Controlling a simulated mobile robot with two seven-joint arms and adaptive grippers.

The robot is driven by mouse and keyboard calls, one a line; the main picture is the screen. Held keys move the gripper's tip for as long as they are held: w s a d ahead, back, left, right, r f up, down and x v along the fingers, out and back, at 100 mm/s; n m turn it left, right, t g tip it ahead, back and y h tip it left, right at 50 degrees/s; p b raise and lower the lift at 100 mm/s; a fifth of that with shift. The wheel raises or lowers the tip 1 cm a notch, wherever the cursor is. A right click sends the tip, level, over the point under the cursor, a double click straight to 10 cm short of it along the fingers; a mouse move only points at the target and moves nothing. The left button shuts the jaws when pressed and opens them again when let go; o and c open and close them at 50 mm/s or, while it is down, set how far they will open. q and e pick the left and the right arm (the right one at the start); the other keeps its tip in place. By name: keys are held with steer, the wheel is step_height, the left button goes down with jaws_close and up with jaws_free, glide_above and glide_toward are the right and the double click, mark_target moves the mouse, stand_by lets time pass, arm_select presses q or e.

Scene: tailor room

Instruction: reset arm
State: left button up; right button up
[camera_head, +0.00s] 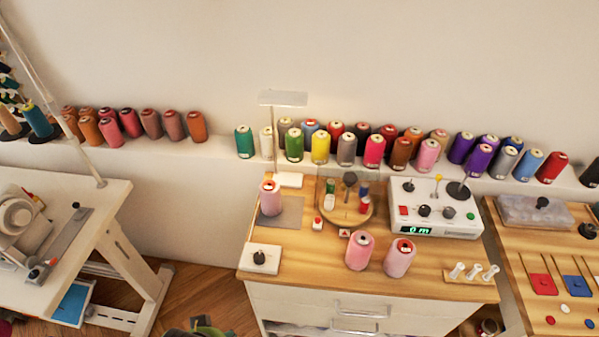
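Neither of my grippers shows clearly in the head view, and neither arm comes into it. A dark and green shape (200,328) is cut off by the bottom edge; I cannot tell what it is. The wooden-topped cabinet (325,268) stands in the middle. Two pink thread spools, one (359,250) left of the other (400,258), stand upright near its front. Another pink spool (270,198) stands on a grey plate at the left, under a thread stand (283,98).
A white winding machine (435,208) with a green display sits at the back right of the cabinet. Several spools line the wall ledge (215,150). A white sewing table (110,200) stands left and a wooden board (570,270) right. Wooden floor (215,290) is open between table and cabinet.

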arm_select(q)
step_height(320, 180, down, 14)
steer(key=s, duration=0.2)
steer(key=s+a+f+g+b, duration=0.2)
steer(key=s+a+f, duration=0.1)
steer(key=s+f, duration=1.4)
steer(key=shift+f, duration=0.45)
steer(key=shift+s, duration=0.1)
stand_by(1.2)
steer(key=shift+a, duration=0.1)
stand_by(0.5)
